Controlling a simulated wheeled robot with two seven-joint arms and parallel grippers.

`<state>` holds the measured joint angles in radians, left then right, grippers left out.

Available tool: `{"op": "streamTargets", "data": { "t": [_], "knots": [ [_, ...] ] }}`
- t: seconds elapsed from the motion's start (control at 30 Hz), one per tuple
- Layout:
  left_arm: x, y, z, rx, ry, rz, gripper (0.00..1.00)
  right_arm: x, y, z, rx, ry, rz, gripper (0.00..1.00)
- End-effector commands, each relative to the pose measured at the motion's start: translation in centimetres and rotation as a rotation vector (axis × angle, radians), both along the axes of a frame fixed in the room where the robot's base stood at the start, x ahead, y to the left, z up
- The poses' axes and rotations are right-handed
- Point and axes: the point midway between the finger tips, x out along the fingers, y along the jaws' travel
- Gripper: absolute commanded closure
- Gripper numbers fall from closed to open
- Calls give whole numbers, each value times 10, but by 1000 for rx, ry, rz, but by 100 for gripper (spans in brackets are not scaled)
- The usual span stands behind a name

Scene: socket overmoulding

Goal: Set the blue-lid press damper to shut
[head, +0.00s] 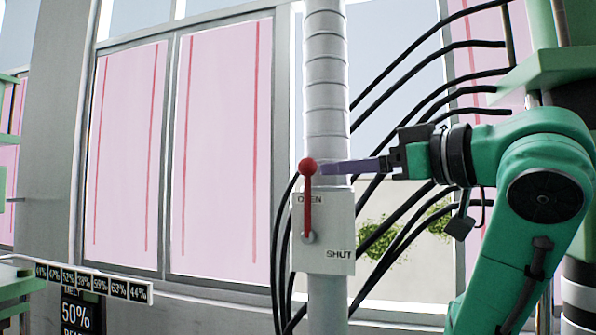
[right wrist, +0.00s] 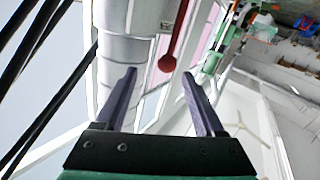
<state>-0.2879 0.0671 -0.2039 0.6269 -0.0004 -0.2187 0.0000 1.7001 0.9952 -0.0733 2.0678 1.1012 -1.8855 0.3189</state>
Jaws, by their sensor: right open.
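SHUT is printed at the plate's lower right. My right gripper (head: 323,168) reaches in from the right at knob height, its fingertips close to the knob's right side. In the right wrist view the gripper (right wrist: 160,74) is open and empty, with the red knob (right wrist: 167,63) just beyond and between the fingertips. I cannot tell whether they touch. No blue lid is clearly seen. My left gripper is out of view.
The plate is mounted on a grey ribbed vertical duct (head: 326,80). Several black hoses (head: 425,100) run behind the duct and gripper. A rail of percent tags (head: 90,281) and a dark 50% sign (head: 76,312) are at lower left. Pink-panelled windows (head: 222,150) stand behind.

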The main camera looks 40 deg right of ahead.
Motion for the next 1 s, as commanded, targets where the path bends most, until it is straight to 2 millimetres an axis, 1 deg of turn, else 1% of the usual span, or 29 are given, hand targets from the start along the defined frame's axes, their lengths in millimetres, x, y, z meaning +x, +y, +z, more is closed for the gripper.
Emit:
{"op": "streamTargets", "data": {
  "t": [0.03, 0.2, 0.3, 0.4, 0.5, 0.6, 0.67, 0.8, 0.83, 0.87, 0.9, 0.97, 1.0],
  "knots": [
    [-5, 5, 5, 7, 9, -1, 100, 13, 1, 1, -1, 6, 2, 29],
    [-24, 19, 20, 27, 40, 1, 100, 60, 2, 3, 0, 8, 3, 29],
    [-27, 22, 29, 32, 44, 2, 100, 86, 2, 3, 0, 7, 2, 29],
    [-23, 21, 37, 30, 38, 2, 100, 107, 2, 3, 0, 4, 2, 29],
    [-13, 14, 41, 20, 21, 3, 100, 120, 2, 1, -1, 3, 1, 29],
    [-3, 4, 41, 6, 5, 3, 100, 125, 2, 0, -2, 0, 0, 29],
    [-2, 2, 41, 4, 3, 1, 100, 126, 2, 0, -2, -1, 0, 29],
    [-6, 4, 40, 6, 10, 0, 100, 126, 2, -1, -2, -1, 0, 29],
    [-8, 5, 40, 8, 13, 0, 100, 126, 2, -1, -2, 0, 0, 36],
    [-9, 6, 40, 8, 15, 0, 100, 126, 2, -1, -2, 0, 0, 48],
    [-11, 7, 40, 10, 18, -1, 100, 126, 2, -1, -2, 0, 0, 63],
    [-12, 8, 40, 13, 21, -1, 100, 126, 2, -1, -2, 0, 0, 86],
    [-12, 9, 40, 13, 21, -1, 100, 126, 2, -1, -2, 1, 1, 100]
  ]
}}
